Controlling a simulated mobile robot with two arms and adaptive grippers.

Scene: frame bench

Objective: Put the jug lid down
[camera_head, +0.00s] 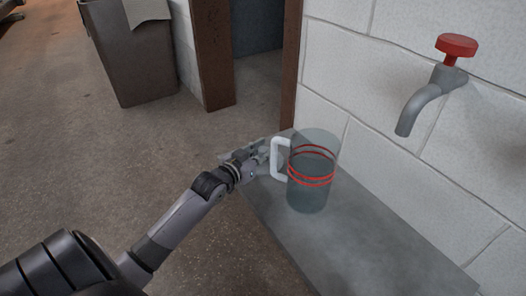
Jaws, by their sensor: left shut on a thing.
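A clear jug (312,172) with red bands and a white handle (275,160) stands upright on the grey bench, with its handle to the left. My left gripper (265,152) is at the far left end of the bench, close beside the handle. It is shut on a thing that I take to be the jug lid. The lid is small and hard to make out among the fingers and behind the handle. I cannot tell whether the lid touches the bench. My right gripper is not in view.
The bench (375,245) is bare in front and to the right of the jug. A tap with a red knob (456,45) sticks out from the white block wall (345,60) on the right. A grey bin (135,60) stands on the floor at the back left.

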